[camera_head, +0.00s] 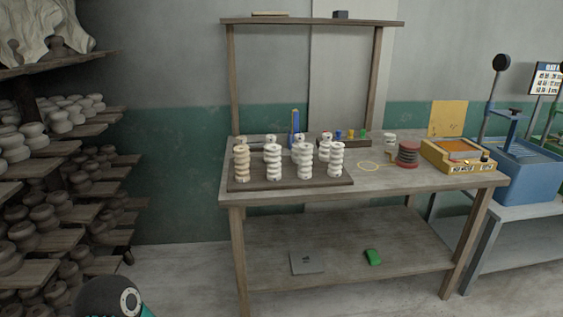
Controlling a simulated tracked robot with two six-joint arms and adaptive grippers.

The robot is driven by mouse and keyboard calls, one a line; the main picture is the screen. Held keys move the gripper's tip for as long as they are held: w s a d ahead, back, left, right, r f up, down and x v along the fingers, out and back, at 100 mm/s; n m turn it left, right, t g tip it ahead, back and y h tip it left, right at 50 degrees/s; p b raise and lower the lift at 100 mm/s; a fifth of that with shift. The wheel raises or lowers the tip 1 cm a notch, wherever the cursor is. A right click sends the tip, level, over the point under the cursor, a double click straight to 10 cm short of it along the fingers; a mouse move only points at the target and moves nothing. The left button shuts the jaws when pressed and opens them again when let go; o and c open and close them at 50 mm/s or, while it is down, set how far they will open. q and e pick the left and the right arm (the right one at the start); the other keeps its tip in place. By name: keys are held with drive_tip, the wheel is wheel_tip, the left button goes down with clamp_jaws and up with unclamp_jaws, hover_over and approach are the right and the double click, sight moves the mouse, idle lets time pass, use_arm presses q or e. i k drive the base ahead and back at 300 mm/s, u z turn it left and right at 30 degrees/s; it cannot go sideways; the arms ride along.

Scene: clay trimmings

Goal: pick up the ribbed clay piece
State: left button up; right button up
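Several upright ribbed pieces stand on a dark board (292,184) on the wooden table. The one at the left end (242,160) is tan on its lower part. The others, such as the front-right ribbed piece (336,160), are whitish. A dark red ribbed piece (407,154) stands apart on the right half of the table. I cannot tell which of these is the clay piece named. Neither gripper shows. A dark rounded part of mine, with a teal edge, shows at the bottom left, well away from the table.
The wooden table (430,184) has a lower shelf (335,262) with a grey plate (306,263) and a green object (373,257). A yellow box (456,155) sits at its right end. Racks of pots (40,270) stand left. Floor before the table looks clear.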

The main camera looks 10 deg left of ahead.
sight(273, 164)
drive_tip(key=z, duration=0.3)
drive_tip(key=i, duration=1.6)
drive_tip(key=u, duration=0.4)
